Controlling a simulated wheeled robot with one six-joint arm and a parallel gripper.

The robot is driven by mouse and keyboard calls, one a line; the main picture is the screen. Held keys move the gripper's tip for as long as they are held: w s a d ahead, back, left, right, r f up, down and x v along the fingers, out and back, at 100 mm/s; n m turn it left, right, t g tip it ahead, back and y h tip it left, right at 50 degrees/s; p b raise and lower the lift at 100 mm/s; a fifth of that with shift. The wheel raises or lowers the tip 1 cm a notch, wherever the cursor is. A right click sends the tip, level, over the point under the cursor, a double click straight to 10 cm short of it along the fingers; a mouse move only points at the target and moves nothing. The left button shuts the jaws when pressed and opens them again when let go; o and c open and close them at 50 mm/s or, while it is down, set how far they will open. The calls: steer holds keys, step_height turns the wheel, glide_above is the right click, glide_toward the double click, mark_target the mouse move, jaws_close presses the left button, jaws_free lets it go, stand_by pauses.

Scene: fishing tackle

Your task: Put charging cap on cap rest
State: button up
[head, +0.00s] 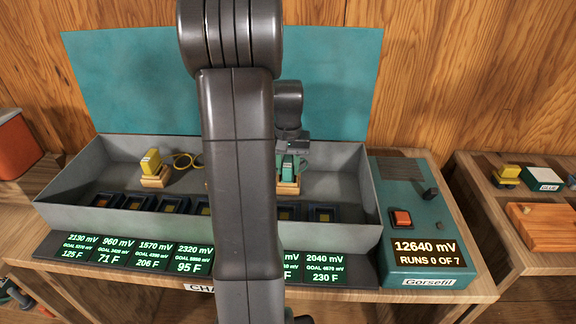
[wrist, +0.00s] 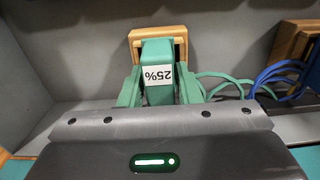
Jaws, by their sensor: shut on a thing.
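My gripper (wrist: 158,82) is shut on a green charging cap (wrist: 157,58) with a white "25%" label, upside down in the wrist view. A green cord runs from the cap to the right. The cap is at a wooden cap rest (wrist: 137,38), overlapping it in the wrist view; I cannot tell whether it is fully seated. In the head view my gripper (head: 290,163) is at the right back of the grey tray, with the wooden rest (head: 287,188) right below the cap. My arm hides the tray's middle.
A yellow cap (head: 151,160) on its wooden block stands at the tray's left. Sockets (head: 133,203) line the front of the grey tray (head: 70,215). A blue cord (wrist: 283,68) lies to the right in the wrist view. A green control box (head: 420,200) with a red switch stands right.

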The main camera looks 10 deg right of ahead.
mark_target(288, 161)
steer(key=shift+f, duration=0.1)
steer(key=o, duration=1.1)
step_height(288, 161, up, 12)
